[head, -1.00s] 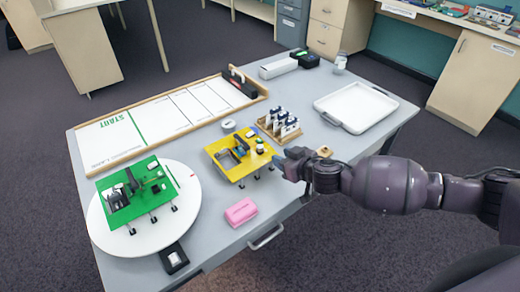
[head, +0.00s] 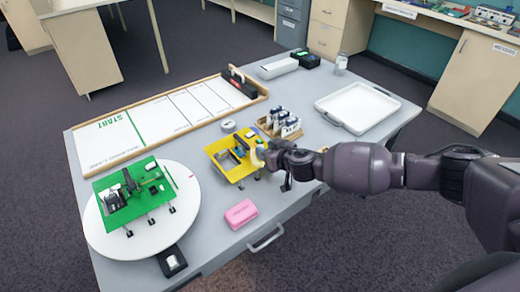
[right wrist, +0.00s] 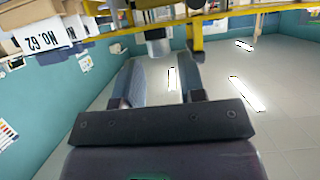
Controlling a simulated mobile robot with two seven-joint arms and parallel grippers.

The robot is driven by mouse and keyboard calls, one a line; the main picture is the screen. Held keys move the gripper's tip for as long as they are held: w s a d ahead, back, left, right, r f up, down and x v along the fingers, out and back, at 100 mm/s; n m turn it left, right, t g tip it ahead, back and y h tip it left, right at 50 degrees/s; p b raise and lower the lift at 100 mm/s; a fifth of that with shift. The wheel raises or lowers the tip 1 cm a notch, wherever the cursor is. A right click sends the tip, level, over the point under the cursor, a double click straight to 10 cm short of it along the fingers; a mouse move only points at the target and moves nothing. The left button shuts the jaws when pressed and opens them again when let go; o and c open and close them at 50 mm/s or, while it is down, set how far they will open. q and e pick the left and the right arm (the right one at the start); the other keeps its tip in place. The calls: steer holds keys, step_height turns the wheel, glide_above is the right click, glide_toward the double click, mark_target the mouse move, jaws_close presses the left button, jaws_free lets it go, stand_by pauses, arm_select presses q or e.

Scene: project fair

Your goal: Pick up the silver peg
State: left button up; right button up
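The right wrist view shows a short silver cylinder, probably the silver peg (right wrist: 157,45), hanging below the yellow board (right wrist: 225,16). It is between or just beyond the tips of my right gripper (right wrist: 158,62). The fingers are apart with a clear gap, and no contact shows. In the head view my right gripper (head: 262,155) is at the right edge of the yellow board (head: 216,167) and hides part of it. I cannot make out the silver peg there. My left gripper is not in view.
A green board (head: 112,213) on legs stands on a white round plate (head: 113,244). A pink block (head: 240,214) lies in front of the yellow board. A wooden rack (head: 291,136) of small bottles is just behind my right gripper. A white tray (head: 373,92) is at the right.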

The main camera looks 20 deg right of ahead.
steer(key=shift+x, duration=1.1)
steer(key=shift+c, duration=0.2)
steer(key=c, duration=0.6)
steer(key=shift+c, duration=0.2)
